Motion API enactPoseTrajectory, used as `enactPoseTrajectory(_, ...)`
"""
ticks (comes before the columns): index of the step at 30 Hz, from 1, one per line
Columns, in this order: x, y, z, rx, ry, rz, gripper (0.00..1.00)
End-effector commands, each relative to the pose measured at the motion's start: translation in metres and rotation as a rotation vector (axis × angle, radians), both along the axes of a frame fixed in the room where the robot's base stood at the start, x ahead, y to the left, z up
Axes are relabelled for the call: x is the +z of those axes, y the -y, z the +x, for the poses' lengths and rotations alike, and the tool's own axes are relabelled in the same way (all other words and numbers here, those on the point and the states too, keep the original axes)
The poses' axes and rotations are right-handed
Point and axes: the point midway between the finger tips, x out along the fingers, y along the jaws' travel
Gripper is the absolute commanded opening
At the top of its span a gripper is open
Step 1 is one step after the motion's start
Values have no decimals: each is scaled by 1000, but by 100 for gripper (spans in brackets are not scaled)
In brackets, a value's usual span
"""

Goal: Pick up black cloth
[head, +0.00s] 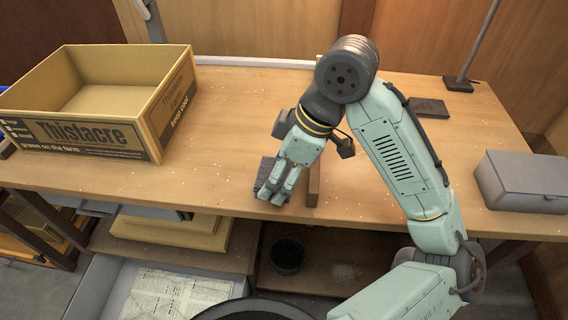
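A dark, flat, folded-looking piece, which looks like the black cloth (265,172), lies near the front edge of the wooden table. My gripper (272,196) points down over it, and its fingers cover part of it. The two pale fingers are a small distance apart, with dark material showing around them. I cannot tell whether they grip the cloth or are only above it or touching it.
An open cardboard box (105,142) stands at the left of the table (215,120). A grey lidded box (525,182) sits at the right. A dark flat pad (428,107) and a lamp base (458,84) are at the back right. A narrow wooden strip (314,186) stands right of my gripper.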

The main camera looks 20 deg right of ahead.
Motion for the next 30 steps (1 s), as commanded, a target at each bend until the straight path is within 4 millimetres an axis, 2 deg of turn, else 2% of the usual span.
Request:
enactPoseTrajectory(6,4,-30,-46,3,4,-3,49)
enactPoseTrajectory(12,8,-53,-83,2,3,-3,49)
enactPoseTrajectory(14,4,-56,-86,-1,3,-4,49)
enactPoseTrajectory(21,9,-65,-100,0,2,-1,49)
enactPoseTrajectory(30,11,-67,-103,-1,0,0,49)
